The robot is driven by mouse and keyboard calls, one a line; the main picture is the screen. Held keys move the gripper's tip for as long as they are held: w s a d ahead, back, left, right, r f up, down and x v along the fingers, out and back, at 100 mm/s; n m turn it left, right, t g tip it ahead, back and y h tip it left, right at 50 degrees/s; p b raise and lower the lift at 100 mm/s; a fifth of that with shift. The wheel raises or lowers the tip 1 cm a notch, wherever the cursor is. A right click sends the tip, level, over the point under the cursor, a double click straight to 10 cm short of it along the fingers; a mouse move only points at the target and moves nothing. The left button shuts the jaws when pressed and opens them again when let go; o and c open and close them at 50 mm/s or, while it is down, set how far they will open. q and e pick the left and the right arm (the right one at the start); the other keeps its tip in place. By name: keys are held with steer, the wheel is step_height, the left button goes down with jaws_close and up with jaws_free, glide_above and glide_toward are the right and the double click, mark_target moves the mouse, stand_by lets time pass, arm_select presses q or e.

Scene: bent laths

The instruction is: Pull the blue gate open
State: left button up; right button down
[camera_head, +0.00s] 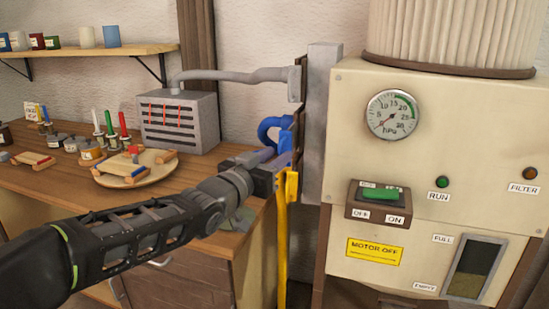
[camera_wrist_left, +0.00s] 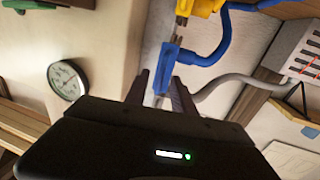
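The blue gate (camera_head: 284,143) is at the side of the grey upright duct, with a blue curved hose beside it. In the left wrist view its blue body (camera_wrist_left: 175,60) lies just ahead of and partly between my fingers. My left gripper (camera_head: 268,172) is at the gate in the head view; its fingertips are partly hidden there. In the wrist view the gripper (camera_wrist_left: 161,80) has its fingers apart, one on each side of the gate's near end, with gaps showing. Whether either finger touches cannot be told. My right gripper is not in view.
A yellow gate (camera_head: 290,185) with a yellow hose hangs just below the blue one. The grey duct (camera_head: 320,120) and cream machine (camera_head: 440,150) stand to the right. The wooden bench (camera_head: 60,175) holds a grey box (camera_head: 178,122) and a toy-laden round board (camera_head: 135,178).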

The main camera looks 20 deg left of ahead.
arm_select(q)
steer(key=v, duration=0.8)
steer(key=shift+w, duration=0.1)
stand_by(0.5)
steer(key=s+d+f+n+g+y+p, duration=0.1)
steer(key=d+f+n+g, duration=0.2)
steer(key=f, duration=1.3)
steer(key=d+f+g+p, duration=0.1)
steer(key=d+f+g, duration=0.25)
steer(key=f, duration=1.25)
steer(key=s+d+f+g+p, duration=0.1)
steer(key=s+d+f+g, duration=0.1)
steer(key=s+f, duration=0.6)
steer(key=s+d+f+n+g+p, duration=0.1)
steer(key=s+d+f+g, duration=0.1)
steer(key=s+f+g, duration=0.3)
steer(key=s+d+f+g+p, duration=0.1)
steer(key=s+d+f+g, duration=0.1)
steer(key=s+f, duration=0.9)
steer(key=s+g, duration=0.1)
steer(key=s, duration=0.2)
steer(key=shift+s+d+n+h+p, duration=0.3)
steer(key=shift+s+d+n+p, duration=0.05)
steer(key=shift+d+n, duration=0.05)
